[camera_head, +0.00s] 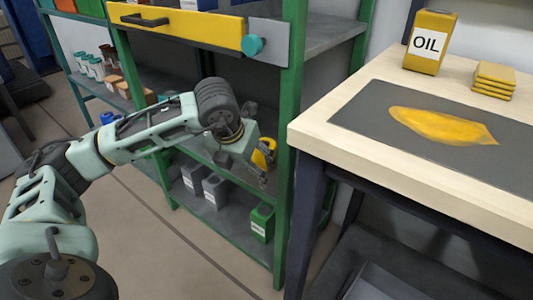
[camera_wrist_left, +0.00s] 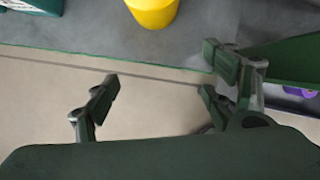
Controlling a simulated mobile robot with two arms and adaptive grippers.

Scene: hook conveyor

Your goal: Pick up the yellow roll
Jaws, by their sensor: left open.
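The yellow roll (camera_head: 264,153) sits on a grey shelf of the green rack in the head view, partly hidden behind my left gripper (camera_head: 244,170). In the left wrist view, the yellow roll (camera_wrist_left: 153,9) shows at the top edge, cut off by the frame, standing on the grey shelf (camera_wrist_left: 100,28). My left gripper (camera_wrist_left: 160,85) is open and empty. Its fingers are spread in front of the shelf edge, over the floor in that view, and the roll lies beyond the fingertips. My right gripper is not in view.
A green rack post (camera_head: 290,150) stands just right of my gripper. Grey containers (camera_head: 214,190) and a green container (camera_head: 262,222) stand on the lower shelf. A yellow drawer (camera_head: 180,28) is above. The wooden table (camera_head: 420,185) at right bears an oil can (camera_head: 430,42).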

